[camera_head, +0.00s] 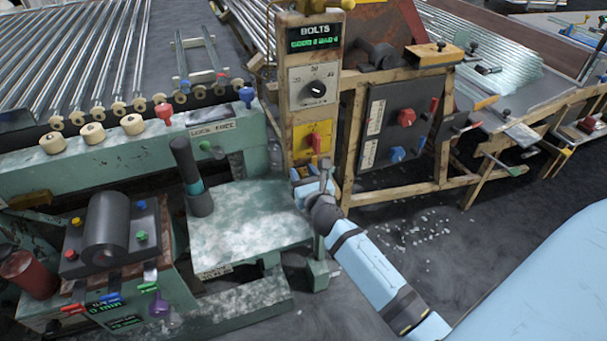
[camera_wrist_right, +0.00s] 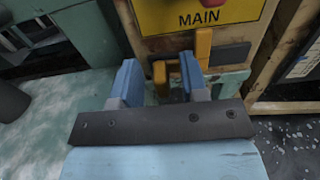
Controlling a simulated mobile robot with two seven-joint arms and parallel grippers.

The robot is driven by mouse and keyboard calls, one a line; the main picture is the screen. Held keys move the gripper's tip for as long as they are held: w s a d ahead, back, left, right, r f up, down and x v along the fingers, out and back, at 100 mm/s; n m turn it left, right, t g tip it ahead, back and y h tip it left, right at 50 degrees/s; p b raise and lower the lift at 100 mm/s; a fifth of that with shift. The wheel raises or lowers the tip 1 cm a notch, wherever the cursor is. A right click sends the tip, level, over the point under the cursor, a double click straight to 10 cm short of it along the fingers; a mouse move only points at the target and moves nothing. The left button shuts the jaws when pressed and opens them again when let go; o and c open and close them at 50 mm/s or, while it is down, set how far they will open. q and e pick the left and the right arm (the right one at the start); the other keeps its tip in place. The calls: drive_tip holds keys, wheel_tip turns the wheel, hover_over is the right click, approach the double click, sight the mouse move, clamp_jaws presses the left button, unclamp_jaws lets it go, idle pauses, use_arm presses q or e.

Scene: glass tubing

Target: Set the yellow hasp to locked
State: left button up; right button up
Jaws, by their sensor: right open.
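The yellow hasp (camera_wrist_right: 203,46) shows in the right wrist view just below the yellow MAIN plate (camera_wrist_right: 195,14). Its upright yellow bar stands at the tip of the right-hand finger, and another yellow piece (camera_wrist_right: 160,73) shows between the fingers. Whether a finger touches the hasp I cannot tell. My right gripper (camera_wrist_right: 160,62) is open, with nothing held between its blue fingers. In the head view my right gripper (camera_head: 300,176) is at the foot of the wooden post, below the yellow plate (camera_head: 312,138), and the arm hides the hasp. My left gripper is not in view.
The post carries a red switch (camera_head: 316,142), a dial plate (camera_head: 315,87) and a BOLTS display (camera_head: 315,37). A green bench (camera_head: 245,225) and an upright dark handle (camera_head: 185,160) stand to the left. A dark panel with knobs (camera_head: 390,125) is on the right.

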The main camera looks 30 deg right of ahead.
drive_tip(key=shift+c, duration=0.2)
clamp_jaws()
use_arm(q)
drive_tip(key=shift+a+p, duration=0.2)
drive_tip(key=shift+p, duration=0.2)
use_arm(e)
drive_tip(key=d, duration=0.2)
drive_tip(key=shift+s+d, duration=0.3)
drive_tip(key=shift+d, duration=0.1)
drive_tip(key=shift+o, duration=0.2)
unclamp_jaws()
drive_tip(key=shift+s+d, duration=0.1)
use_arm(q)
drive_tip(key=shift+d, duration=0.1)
